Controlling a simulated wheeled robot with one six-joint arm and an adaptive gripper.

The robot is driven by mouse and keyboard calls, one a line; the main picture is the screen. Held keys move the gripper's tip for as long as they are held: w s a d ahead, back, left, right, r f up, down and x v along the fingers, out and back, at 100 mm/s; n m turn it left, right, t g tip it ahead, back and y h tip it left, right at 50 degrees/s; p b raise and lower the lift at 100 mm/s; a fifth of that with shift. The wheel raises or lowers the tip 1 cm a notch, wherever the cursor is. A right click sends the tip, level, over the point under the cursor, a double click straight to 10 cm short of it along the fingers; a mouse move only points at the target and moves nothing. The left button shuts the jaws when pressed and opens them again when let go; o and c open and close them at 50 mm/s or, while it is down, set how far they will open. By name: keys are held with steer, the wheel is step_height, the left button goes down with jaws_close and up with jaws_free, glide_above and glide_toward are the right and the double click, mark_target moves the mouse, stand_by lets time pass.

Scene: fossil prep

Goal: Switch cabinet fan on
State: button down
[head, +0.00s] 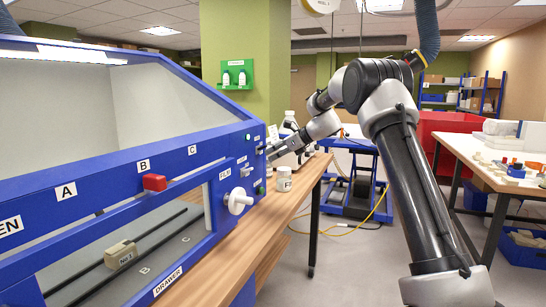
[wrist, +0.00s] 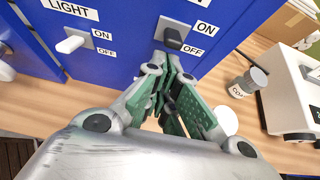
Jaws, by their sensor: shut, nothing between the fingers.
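The blue cabinet (head: 215,165) fills the left of the head view. The wrist view shows its side panel with two toggle switches. A dark toggle switch (wrist: 174,37) has ON and OFF labels, and the label above it is cut off, with only a final N showing. A white toggle (wrist: 70,44) sits under the LIGHT label to its left. My gripper (wrist: 172,64) is shut and empty, its tips just below the dark switch. I cannot tell whether they touch it, or which way the lever is set. In the head view my gripper (head: 272,151) is beside the cabinet's right end.
A white jar (head: 284,180) stands on the wooden bench (head: 290,213) near my gripper. A white instrument (wrist: 295,88) stands right of the gripper. A white handwheel (head: 239,201) and red handle (head: 154,182) protrude from the cabinet front.

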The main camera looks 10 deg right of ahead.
steer(key=shift+r, duration=0.55)
steer(key=d+f+v, duration=0.1)
steer(key=v, duration=0.8)
steer(key=shift+s+f, duration=0.3)
steer(key=shift+s, duration=0.05)
